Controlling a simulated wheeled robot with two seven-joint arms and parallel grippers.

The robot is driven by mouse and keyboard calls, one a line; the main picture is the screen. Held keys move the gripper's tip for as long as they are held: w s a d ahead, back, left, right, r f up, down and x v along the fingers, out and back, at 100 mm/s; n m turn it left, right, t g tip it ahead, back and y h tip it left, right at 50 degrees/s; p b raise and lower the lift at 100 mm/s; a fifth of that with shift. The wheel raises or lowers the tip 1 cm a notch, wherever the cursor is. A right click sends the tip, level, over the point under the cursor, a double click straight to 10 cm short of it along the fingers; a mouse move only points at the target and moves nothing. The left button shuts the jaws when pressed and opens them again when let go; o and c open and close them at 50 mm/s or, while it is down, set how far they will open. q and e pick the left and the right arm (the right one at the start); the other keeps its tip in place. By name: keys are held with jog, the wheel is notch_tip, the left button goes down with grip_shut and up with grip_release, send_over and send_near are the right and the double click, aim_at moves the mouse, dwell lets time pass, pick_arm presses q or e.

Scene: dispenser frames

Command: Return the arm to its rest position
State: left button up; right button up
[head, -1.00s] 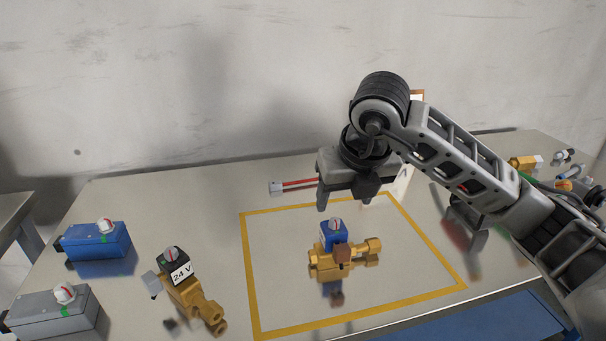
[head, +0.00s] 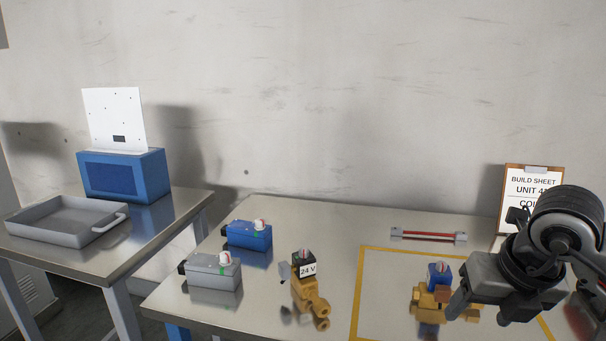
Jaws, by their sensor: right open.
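My right gripper (head: 487,306) is at the lower right of the head view, its two fingers spread apart and nothing between them. In the picture it overlaps the right part of a brass valve (head: 430,300) with a blue coil (head: 439,274) on top. The valve stands upright inside the yellow taped square (head: 375,249) on the table. The gap between gripper and valve is hard to judge. Most of my right arm is cut off at the right edge. My left gripper is not in view.
A brass valve with a black coil marked 24 V (head: 304,283) stands left of the square. A blue box (head: 248,235) and a grey box (head: 213,270) stand further left. A left table holds a grey tray (head: 62,222) and blue unit (head: 125,174).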

jog(key=s+a+f+n+g+y, duration=0.1)
jog(key=s+a+f+g+y, duration=0.15)
jog(key=a+y, duration=0.45)
jog(key=s+a+f+n+g+y, duration=0.1)
jog(key=s+a+f+n+y, duration=0.2)
jog(key=a, duration=0.7)
jog(key=s+a+r+m+t+y, duration=0.1)
jog(key=a+r+m+t+y, duration=0.1)
jog(key=a+r+m+y, duration=0.5)
jog(key=w+d+f+m+t+h, duration=0.5)
jog(key=d+f+m+t+h, duration=0.4)
jog(key=m+t, duration=0.85)
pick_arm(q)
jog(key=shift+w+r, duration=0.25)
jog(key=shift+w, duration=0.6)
pick_arm(e)
jog(key=s+d+f+m+g+h, duration=0.2)
jog(key=s+f+m+g, duration=0.3)
jog(key=f, duration=0.5)
jog(key=s+d+f+m+g+h, duration=0.2)
jog(key=s+f+m, duration=0.4)
jog(key=f, duration=0.4)
jog(key=g+h, duration=0.1)
jog(key=g, duration=0.1)
jog(key=shift+f+g+h, duration=0.15)
jog(key=shift+g+h, duration=0.15)
jog(key=shift+g, duration=0.1)
